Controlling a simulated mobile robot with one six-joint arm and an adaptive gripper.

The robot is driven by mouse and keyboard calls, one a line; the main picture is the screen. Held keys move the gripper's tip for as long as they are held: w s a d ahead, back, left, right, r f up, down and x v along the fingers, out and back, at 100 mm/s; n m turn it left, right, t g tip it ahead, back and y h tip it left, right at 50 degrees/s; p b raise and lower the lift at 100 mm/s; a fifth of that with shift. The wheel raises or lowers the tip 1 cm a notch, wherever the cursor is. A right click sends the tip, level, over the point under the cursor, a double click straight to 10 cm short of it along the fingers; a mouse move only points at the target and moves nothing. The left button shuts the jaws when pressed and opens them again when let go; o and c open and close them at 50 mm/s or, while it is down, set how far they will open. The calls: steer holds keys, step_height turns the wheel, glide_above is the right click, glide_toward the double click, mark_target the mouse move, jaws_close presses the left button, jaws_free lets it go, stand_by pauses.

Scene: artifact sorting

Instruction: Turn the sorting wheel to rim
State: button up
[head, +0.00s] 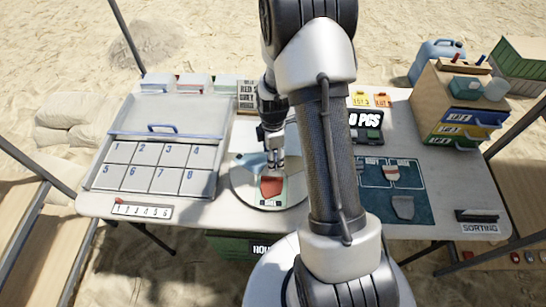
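The sorting wheel (240,190) is a pale round disc on the middle of the table, partly hidden behind my arm. A reddish-brown sherd (271,187) lies on its front sector. A bluish sector (251,163) shows at the wheel's back left. My gripper (275,165) points down over the wheel, just behind the sherd. Whether its fingers touch the wheel or are open is not clear. No sherd shows between them.
A tray with numbered cells (113,152) stands left of the wheel. A dark teal mat (425,211) with several sherds lies to the right. A drawer cabinet (425,105) stands at the back right. A numbered strip (141,212) lies at the front left.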

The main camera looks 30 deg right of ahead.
steer(key=shift+f, duration=0.25)
steer(key=shift+c, duration=0.5)
jaws_close()
